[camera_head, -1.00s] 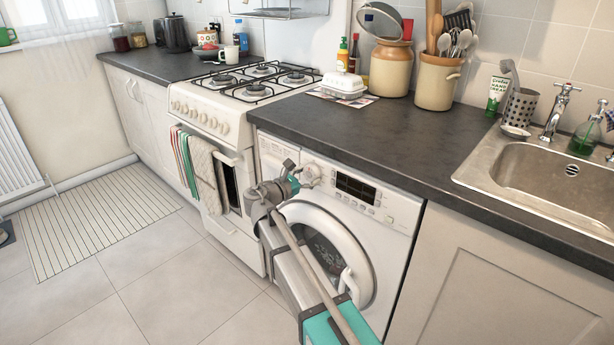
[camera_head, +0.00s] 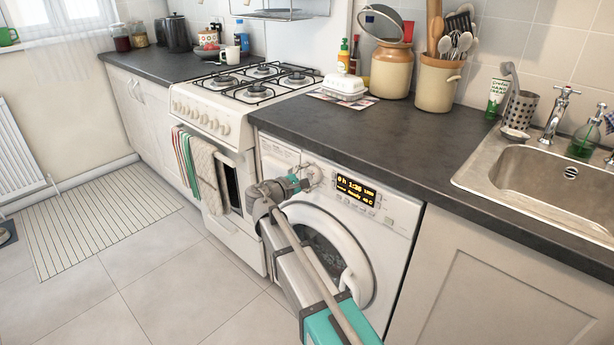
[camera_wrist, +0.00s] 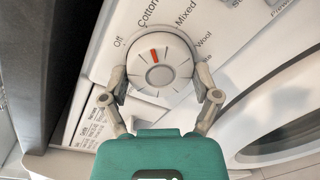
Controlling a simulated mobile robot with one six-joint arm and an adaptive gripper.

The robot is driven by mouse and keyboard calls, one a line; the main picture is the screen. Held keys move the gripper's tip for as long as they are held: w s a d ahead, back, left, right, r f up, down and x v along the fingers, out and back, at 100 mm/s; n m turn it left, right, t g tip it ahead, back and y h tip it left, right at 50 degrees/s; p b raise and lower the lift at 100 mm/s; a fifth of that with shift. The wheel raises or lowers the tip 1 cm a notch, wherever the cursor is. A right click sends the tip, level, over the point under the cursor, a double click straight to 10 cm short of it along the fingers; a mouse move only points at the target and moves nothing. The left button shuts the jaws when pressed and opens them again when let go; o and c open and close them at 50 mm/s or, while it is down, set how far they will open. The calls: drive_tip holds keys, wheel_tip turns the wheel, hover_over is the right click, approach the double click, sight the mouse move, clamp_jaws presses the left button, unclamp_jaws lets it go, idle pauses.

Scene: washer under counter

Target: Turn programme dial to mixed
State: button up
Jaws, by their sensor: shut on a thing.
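The white programme dial (camera_wrist: 158,66) of the washer is between my gripper's two fingertips (camera_wrist: 163,84) in the wrist view, one finger on each side of it. Its red mark (camera_wrist: 154,55) points toward the label Cotton (camera_wrist: 148,14). The label Mixed (camera_wrist: 186,12) lies to the right of it, Off to the left and Wool further right. In the head view my gripper (camera_head: 304,181) is at the washer's upper left panel, against the dial (camera_head: 313,175). The washer's display (camera_head: 357,190) is lit with yellow text, too small to read fully.
The washer door (camera_head: 330,250) is below the panel, under my arm. The dark worktop (camera_head: 370,135) overhangs the panel closely. The cooker (camera_head: 205,120) stands to the left, and the sink (camera_head: 550,185) is to the right.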

drive_tip(key=m, duration=0.3)
drive_tip(key=shift+w+a+r+y, duration=0.1)
drive_tip(key=shift+w+r+y, duration=0.05)
drive_tip(key=shift+y, duration=0.15)
drive_tip(key=shift+m+p, duration=0.35)
drive_tip(key=shift+m, duration=1.55)
drive_tip(key=o, duration=1)
drive_tip(key=shift+c, duration=0.2)
